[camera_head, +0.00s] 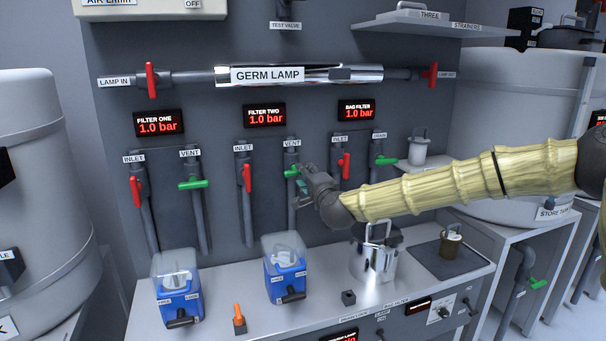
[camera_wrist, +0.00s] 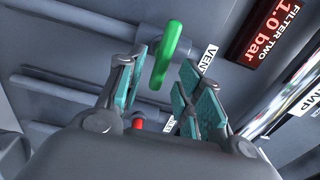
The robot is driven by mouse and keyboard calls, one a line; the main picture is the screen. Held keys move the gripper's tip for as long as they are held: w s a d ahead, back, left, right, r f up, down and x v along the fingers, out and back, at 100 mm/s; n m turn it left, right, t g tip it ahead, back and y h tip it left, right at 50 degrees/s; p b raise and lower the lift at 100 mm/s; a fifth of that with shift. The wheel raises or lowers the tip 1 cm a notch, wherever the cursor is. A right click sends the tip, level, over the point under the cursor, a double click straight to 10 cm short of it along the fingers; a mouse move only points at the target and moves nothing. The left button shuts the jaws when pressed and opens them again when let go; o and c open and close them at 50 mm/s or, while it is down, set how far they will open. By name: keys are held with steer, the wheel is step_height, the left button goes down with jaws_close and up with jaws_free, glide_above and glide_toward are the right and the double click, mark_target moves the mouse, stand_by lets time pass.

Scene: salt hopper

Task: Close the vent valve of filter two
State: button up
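The filter two vent valve has a green handle (camera_head: 291,172) on a grey pipe under the VENT label, right of the red filter two inlet handle (camera_head: 246,178). My gripper (camera_head: 303,184) is at this valve and hides part of it. In the wrist view the green handle (camera_wrist: 173,50) lies across its pipe. My gripper's teal-padded fingers (camera_wrist: 160,88) are apart, one on each side of the handle's line. The handle shows mostly beyond the fingertips. I cannot tell whether a pad touches it. The filter two display (camera_head: 265,115) reads 1.0 bar.
The filter one vent handle (camera_head: 193,184) is green and the bag filter inlet handle (camera_head: 344,165) is red. Below, the bench holds two blue housings (camera_head: 286,275) with clear tops, a steel pot (camera_head: 374,262) and an orange-topped piece (camera_head: 239,318). The germ lamp tube (camera_head: 330,75) runs above.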

steer(key=v, duration=0.8)
steer(key=shift+s, duration=0.15)
